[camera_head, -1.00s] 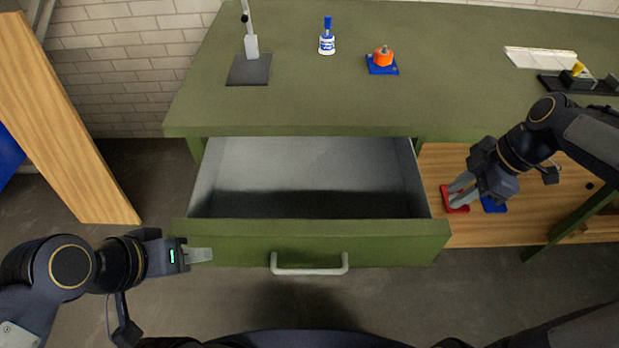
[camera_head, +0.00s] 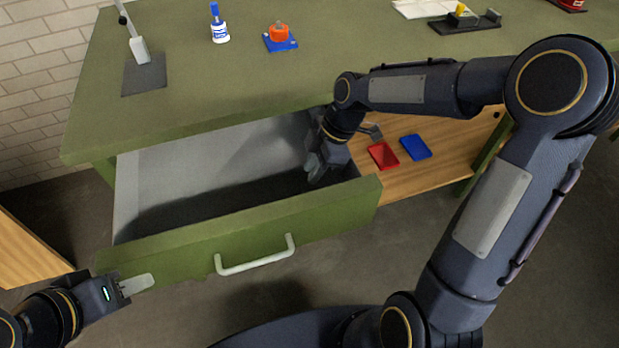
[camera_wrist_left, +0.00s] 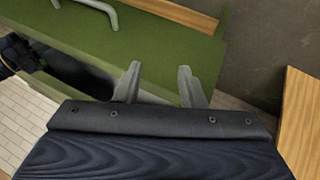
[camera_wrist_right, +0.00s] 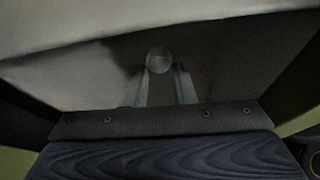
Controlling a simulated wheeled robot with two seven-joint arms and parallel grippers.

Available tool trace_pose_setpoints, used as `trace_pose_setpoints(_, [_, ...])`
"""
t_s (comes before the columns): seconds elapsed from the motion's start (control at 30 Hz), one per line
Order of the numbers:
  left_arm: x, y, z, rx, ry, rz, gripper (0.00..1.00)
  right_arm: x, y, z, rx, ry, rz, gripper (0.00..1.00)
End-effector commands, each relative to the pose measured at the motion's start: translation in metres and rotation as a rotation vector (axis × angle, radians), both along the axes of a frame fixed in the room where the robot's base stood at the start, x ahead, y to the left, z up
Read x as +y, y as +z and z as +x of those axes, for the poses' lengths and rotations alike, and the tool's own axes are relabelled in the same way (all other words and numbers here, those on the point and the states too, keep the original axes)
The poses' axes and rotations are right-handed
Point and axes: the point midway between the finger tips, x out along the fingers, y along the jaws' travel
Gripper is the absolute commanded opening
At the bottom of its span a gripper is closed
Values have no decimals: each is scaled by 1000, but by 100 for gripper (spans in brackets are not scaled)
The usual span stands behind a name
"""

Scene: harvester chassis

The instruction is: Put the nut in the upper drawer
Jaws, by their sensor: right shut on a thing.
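The open upper drawer (camera_head: 170,255) of the green table has grey inner walls and a pale handle. My right gripper (camera_head: 312,165) is inside the drawer, near its right end. In the right wrist view its fingers (camera_wrist_right: 160,72) are shut on a small round grey thing, likely the nut (camera_wrist_right: 158,59); the view is dark. The nut is hidden in the head view. My left gripper (camera_head: 138,285) is empty beside the drawer's left front corner. In the left wrist view its fingers (camera_wrist_left: 159,78) stand apart.
A red tray (camera_head: 383,156) and a blue tray (camera_head: 416,147) lie on the wooden shelf right of the drawer. On the green tabletop (camera_head: 290,75) stand a lamp-like stand (camera_head: 140,50), a blue-and-white bottle (camera_head: 219,30) and an orange part on a blue base (camera_head: 280,38).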

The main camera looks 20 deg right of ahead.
Motion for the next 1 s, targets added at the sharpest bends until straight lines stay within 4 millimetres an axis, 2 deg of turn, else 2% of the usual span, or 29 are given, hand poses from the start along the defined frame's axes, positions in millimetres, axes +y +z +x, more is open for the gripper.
trace_pose_setpoints(0.17, [0,-3,0,0,0,0,36,11,-17,3,3,3,-1,0])
trace_pose_setpoints(0.33, [0,-6,0,0,0,0,36,9,-40,3,2,0,-1,0])
trace_pose_setpoints(0.7, [0,-8,0,0,0,0,36,9,-44,4,-1,0,-1,0])
trace_pose_setpoints(0.73, [0,-7,0,0,0,0,36,9,-44,4,-1,0,-1,26])
trace_pose_setpoints(0.87, [0,-7,0,0,0,0,36,9,-43,4,-1,0,-1,44])
trace_pose_setpoints(1.0, [0,-7,0,0,0,0,36,9,-43,4,-1,0,-1,46])
